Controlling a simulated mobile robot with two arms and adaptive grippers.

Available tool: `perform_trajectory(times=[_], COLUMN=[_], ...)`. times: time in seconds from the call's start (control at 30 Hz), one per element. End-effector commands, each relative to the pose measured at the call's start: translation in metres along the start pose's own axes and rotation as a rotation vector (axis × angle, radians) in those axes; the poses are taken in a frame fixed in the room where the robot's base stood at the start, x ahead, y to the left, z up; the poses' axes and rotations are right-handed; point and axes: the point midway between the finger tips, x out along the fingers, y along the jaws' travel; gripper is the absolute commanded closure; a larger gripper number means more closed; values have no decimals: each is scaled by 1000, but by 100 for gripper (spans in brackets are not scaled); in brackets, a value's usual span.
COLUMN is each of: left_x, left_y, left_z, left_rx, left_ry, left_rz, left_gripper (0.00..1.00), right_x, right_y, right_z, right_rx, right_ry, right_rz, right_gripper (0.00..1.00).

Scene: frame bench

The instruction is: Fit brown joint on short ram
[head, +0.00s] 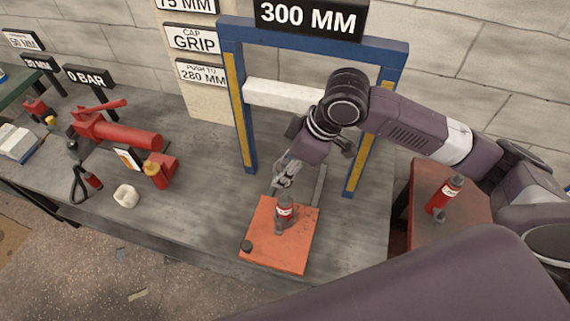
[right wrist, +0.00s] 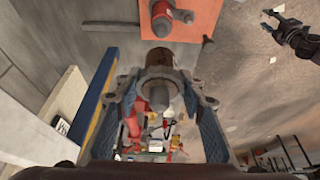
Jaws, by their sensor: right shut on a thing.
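The short ram (head: 285,214) is a red cylinder with a white label. It stands upright on an orange plate (head: 264,251) on the bench; its red side also shows at the top of the right wrist view (right wrist: 161,9). My right gripper (head: 284,178) is just above the ram, under the blue frame. In the right wrist view its fingers (right wrist: 163,100) are shut on the brown joint (right wrist: 157,58), a short round brown-grey piece. Whether the joint touches the ram is hidden. My left gripper (right wrist: 280,25) shows only in the right wrist view, empty with its fingers apart.
A blue frame (head: 229,66) with a white crossbar (head: 282,96) stands around my right arm.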

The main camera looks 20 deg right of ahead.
Motion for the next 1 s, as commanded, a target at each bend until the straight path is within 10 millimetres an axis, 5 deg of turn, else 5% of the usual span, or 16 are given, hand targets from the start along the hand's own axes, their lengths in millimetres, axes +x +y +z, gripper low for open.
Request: perform_trajectory(times=[0.5,1.0], left_x=[22,22], left_y=[0,-5], left_z=[3,3], left_rx=[0,-3], left_ry=[-2,-2], left_rz=[0,-6], left_gripper=[60,60], right_x=[47,50], right_y=[0,0], right_z=[19,20], right_rx=[0,-1], right_ry=[0,0], right_rz=[-1,0], right_gripper=[99,99])
